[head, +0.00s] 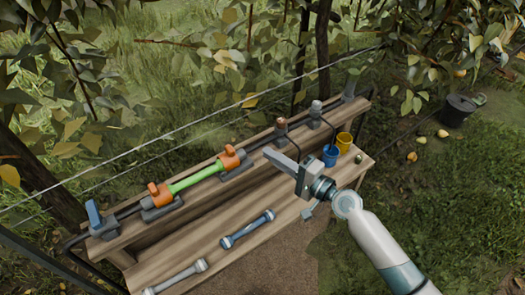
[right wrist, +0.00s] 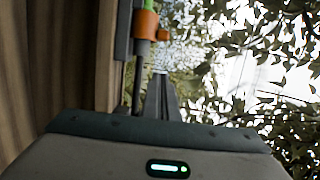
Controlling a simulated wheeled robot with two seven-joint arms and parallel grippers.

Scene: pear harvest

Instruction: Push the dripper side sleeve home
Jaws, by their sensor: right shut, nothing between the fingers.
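A bright green pipe section (head: 200,178) sits in a dark line along the raised back shelf. An orange sleeve (head: 231,159) is at its right end and another orange sleeve (head: 160,195) at its left end; neither is labelled as the dripper side. My right gripper (head: 269,153) is shut and empty, its fingers pointing left just right of the right-hand sleeve, apart from it in the head view. In the right wrist view, the orange sleeve (right wrist: 146,25) is ahead of the fingers (right wrist: 160,97), with dark pipe nearer. I cannot tell how fully the sleeves are seated. My left gripper is out of view.
A brown-topped fitting (head: 281,125) and a grey one (head: 316,108) stand farther right on the line. Blue (head: 330,155) and yellow (head: 344,142) cups stand below. Two spare pipes, blue-ended (head: 248,228) and grey (head: 175,277), lie on the lower shelf. A wire crosses behind.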

